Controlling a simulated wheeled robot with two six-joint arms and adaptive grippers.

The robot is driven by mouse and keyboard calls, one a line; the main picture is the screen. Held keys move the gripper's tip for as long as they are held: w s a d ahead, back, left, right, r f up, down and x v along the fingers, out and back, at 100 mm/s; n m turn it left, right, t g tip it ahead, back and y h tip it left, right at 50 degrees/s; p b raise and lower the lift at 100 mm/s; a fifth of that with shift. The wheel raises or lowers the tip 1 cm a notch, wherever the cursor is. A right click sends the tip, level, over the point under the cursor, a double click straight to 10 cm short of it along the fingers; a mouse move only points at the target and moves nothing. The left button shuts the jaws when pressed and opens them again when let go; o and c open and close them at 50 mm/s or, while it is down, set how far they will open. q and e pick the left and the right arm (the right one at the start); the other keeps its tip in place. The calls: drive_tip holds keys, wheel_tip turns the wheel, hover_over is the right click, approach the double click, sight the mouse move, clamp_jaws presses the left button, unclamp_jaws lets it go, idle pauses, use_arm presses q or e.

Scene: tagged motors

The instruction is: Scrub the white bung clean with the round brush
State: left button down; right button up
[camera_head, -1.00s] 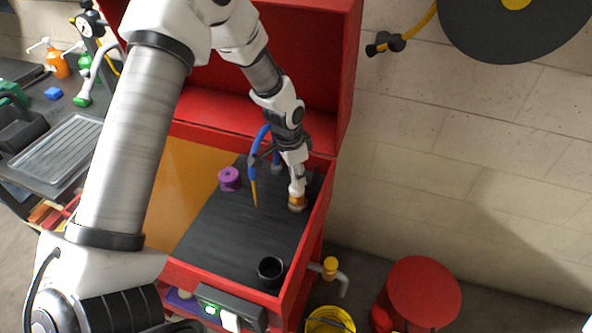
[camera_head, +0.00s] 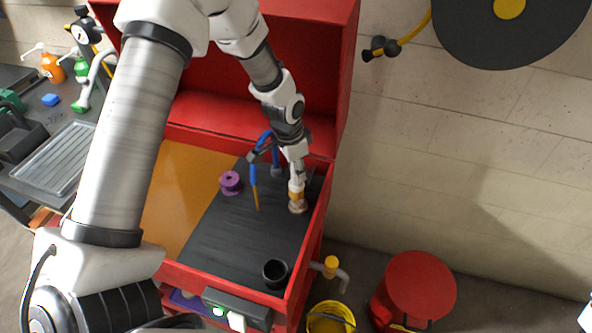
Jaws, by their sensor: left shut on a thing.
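My left gripper (camera_head: 296,178) points down over the dark mat in the red-walled wash basin, near its right wall. It is shut on a small tan and orange-brown piece, which looks like the round brush (camera_head: 297,206). The lower end of the brush is at or very close to the mat; contact is too small to tell. I cannot make out the white bung; it may be hidden under the brush or the gripper.
A purple spool (camera_head: 230,183) and a black cup (camera_head: 275,272) stand on the dark mat (camera_head: 235,240). A blue hose with an orange tip (camera_head: 256,190) hangs left of the gripper. Red walls (camera_head: 318,225) enclose the mat. The mat's middle is clear.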

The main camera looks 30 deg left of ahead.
use_arm(q)
drive_tip(key=r, duration=0.1)
drive_tip(key=r+p, duration=0.2)
drive_tip(key=shift+s+d+r, duration=0.1)
drive_tip(key=shift+s, duration=0.15)
drive_tip(key=shift+w+r+p, duration=0.15)
drive_tip(key=shift+r+p, duration=0.25)
drive_tip(key=shift+r, duration=0.1)
